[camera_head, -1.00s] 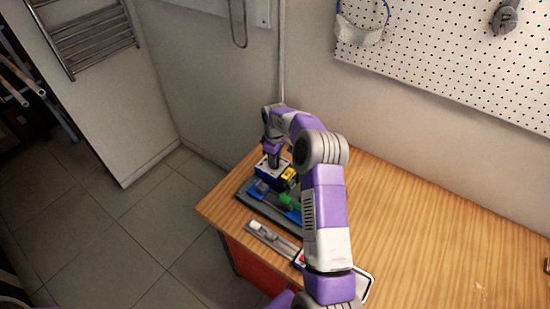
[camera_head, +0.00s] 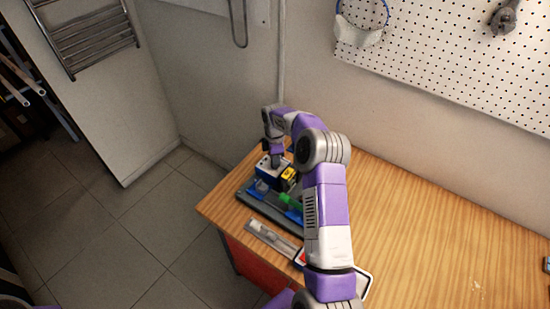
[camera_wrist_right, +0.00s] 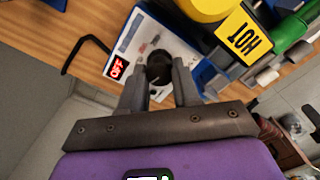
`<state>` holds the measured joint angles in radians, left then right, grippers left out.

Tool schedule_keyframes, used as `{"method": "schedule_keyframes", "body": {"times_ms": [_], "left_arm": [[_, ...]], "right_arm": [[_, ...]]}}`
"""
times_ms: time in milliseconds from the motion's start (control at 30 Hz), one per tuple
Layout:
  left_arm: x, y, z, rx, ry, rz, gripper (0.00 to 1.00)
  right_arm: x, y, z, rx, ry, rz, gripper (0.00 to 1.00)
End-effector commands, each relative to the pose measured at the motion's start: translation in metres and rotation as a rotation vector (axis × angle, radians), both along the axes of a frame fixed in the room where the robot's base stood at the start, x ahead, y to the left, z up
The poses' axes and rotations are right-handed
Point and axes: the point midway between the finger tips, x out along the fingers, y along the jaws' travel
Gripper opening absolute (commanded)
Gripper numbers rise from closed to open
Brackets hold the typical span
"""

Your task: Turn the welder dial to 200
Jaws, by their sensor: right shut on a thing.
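The welder (camera_head: 265,173) is a small blue and white box at the far left corner of the wooden bench. In the right wrist view its white face (camera_wrist_right: 174,47) carries a red display reading OFF (camera_wrist_right: 117,67) and a dark round dial (camera_wrist_right: 159,66). My right gripper (camera_head: 275,163) points down onto the welder. In the right wrist view my right gripper (camera_wrist_right: 158,76) has its two fingers on either side of the dial, shut on it. My fingers and the dial hide part of the scale. My left gripper is not in view.
Blue and green parts lie on a dark tray (camera_head: 283,222). A black bent rod (camera_wrist_right: 84,47) lies on the bench (camera_head: 430,235), whose right side is largely clear.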

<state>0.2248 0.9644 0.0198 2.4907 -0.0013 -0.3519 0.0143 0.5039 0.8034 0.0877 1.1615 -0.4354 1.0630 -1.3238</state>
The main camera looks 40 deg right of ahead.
Motion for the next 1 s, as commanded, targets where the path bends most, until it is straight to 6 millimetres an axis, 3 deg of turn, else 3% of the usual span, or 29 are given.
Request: {"method": "schedule_keyframes", "body": {"times_ms": [467,500,633,1000], "left_arm": [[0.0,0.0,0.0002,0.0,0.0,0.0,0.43],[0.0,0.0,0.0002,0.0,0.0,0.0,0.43],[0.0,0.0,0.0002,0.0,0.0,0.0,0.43],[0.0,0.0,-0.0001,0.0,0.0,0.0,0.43]], "right_arm": [[0.0011,-0.0005,0.0016,-0.002,-0.004,0.016,0.01],[0.0011,-0.0005,0.0016,-0.002,-0.004,0.015,0.34],[0.0008,-0.0003,0.0013,-0.002,-0.004,0.015,0.54],[0.0007,-0.0002,0.0059,-0.001,-0.003,0.014,0.56]]}}
